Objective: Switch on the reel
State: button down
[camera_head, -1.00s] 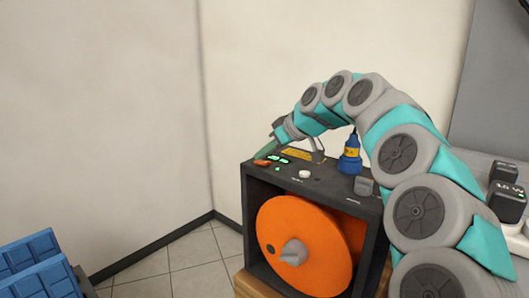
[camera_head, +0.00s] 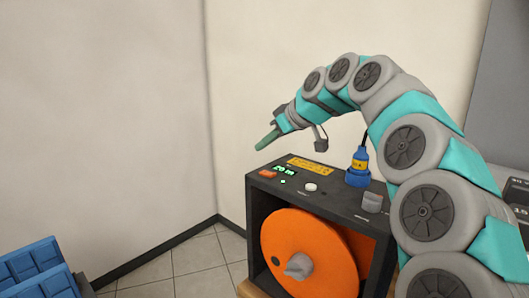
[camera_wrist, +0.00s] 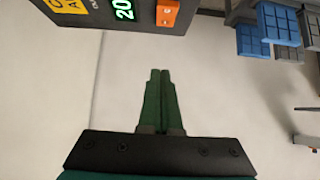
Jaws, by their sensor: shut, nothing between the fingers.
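The reel (camera_head: 252,220) is a dark box with an orange drum (camera_head: 300,240) in its open front. On its top panel are an orange switch (camera_head: 268,174), a lit green display (camera_head: 286,169) reading about 20 m, and a small green light (camera_head: 283,182). My gripper (camera_head: 262,145) has green fingers, shut and empty, in the air above and apart from the switch. In the wrist view the fingertips (camera_wrist: 160,72) point towards the panel edge, with the orange switch (camera_wrist: 167,13) beyond them and the display (camera_wrist: 123,9) beside it.
A blue plug (camera_head: 357,168) with a cable, a white knob (camera_head: 311,187) and a grey knob (camera_head: 372,202) stand on the panel. Blue crates (camera_head: 35,275) are at lower left. Pale walls surround the corner, and the floor left of the reel is clear.

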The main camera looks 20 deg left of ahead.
jog(key=a+r+v, duration=0.1)
jog(key=v, duration=0.8)
jog(key=shift+d, duration=0.1)
